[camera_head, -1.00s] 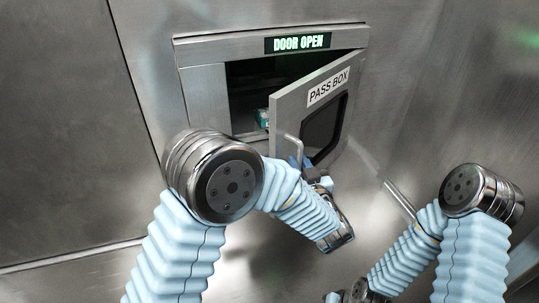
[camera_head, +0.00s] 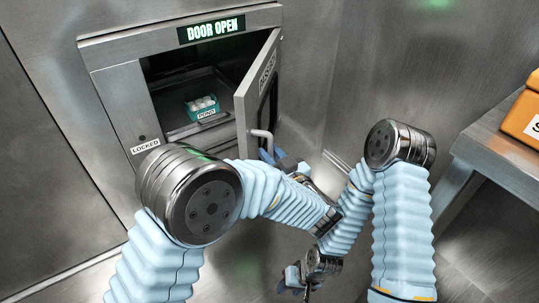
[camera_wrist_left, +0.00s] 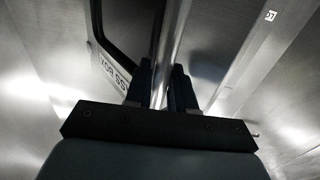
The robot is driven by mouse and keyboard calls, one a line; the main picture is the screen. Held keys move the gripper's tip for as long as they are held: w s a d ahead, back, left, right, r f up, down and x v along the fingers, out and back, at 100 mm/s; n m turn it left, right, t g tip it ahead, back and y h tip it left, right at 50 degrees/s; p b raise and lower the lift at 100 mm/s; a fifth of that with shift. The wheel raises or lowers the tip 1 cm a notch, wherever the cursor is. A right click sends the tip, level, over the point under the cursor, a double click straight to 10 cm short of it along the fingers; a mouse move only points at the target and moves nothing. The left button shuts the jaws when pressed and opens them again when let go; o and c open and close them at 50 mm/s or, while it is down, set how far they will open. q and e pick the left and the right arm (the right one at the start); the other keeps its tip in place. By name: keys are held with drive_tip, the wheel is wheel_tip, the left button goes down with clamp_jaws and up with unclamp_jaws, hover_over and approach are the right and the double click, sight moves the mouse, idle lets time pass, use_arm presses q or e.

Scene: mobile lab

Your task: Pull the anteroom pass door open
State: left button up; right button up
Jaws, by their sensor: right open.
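The steel pass door (camera_head: 252,98) stands swung well out from the wall opening on its right-side hinge, seen at a steep angle. Its bar handle (camera_head: 262,134) is near the free edge. My left gripper (camera_head: 277,160) is at the handle; in the left wrist view the handle bar (camera_wrist_left: 170,45) runs between its two dark fingers (camera_wrist_left: 161,88), which look closed on it. The arm partly hides the grip. The lit sign (camera_head: 212,26) reads DOOR OPEN. My right gripper (camera_head: 292,279) hangs low, open, and apart from the door.
Inside the opening, a teal box (camera_head: 204,108) of white items sits on a shelf. A LOCKED label (camera_head: 146,145) is on the frame's lower left. A steel bench (camera_head: 490,148) with an orange case (camera_head: 524,112) stands at the right.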

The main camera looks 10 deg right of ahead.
sight(271, 144)
use_arm(q)
drive_tip(key=shift+o, duration=1.2)
drive_tip(key=shift+w, duration=0.15)
drive_tip(key=r, duration=0.3)
drive_tip(key=r+p, duration=0.1)
drive_tip(key=shift+s+a+r, duration=0.1)
drive_tip(key=shift+s+r, duration=0.05)
drive_tip(key=shift+s, duration=0.25)
drive_tip(key=s+r, duration=0.1)
drive_tip(key=r, duration=0.1)
drive_tip(key=s+r, duration=0.1)
drive_tip(key=s, duration=0.1)
drive_tip(key=s+a+r, duration=0.1)
drive_tip(key=r, duration=0.1)
drive_tip(key=shift+s+r+p, duration=0.3)
drive_tip(key=shift+s+p, duration=0.1)
drive_tip(key=s+a+r, duration=0.1)
drive_tip(key=s+r, duration=0.2)
drive_tip(key=s, duration=0.5)
drive_tip(key=shift+s+a, duration=0.15)
drive_tip(key=shift+a, duration=0.2)
